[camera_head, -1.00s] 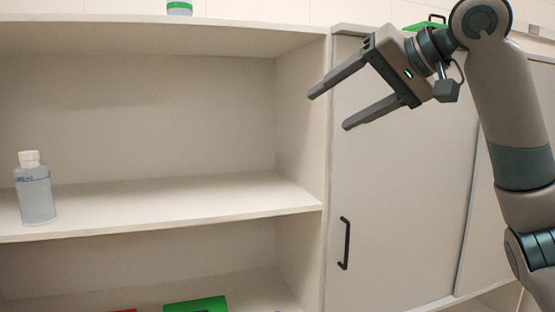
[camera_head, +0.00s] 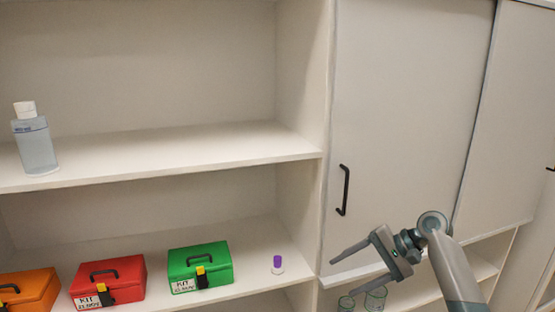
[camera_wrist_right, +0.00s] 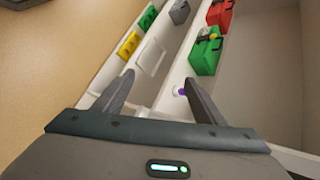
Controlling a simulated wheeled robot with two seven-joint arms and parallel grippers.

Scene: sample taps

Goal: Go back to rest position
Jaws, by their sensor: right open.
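My right gripper (camera_head: 345,276) is at the lower right of the head view, in front of the lower part of the cabinet. Its two fingers are spread apart and nothing is between them. It also shows in the right wrist view (camera_wrist_right: 160,100), open and empty. My left gripper is not in view.
A clear bottle (camera_head: 35,140) stands on the middle shelf. Orange (camera_head: 28,290), red (camera_head: 108,281) and green (camera_head: 200,266) kit boxes and a purple-capped container (camera_head: 277,264) sit on the lower shelf. Glass containers (camera_head: 375,299) stand near my right gripper. A sliding door (camera_head: 410,120) is behind.

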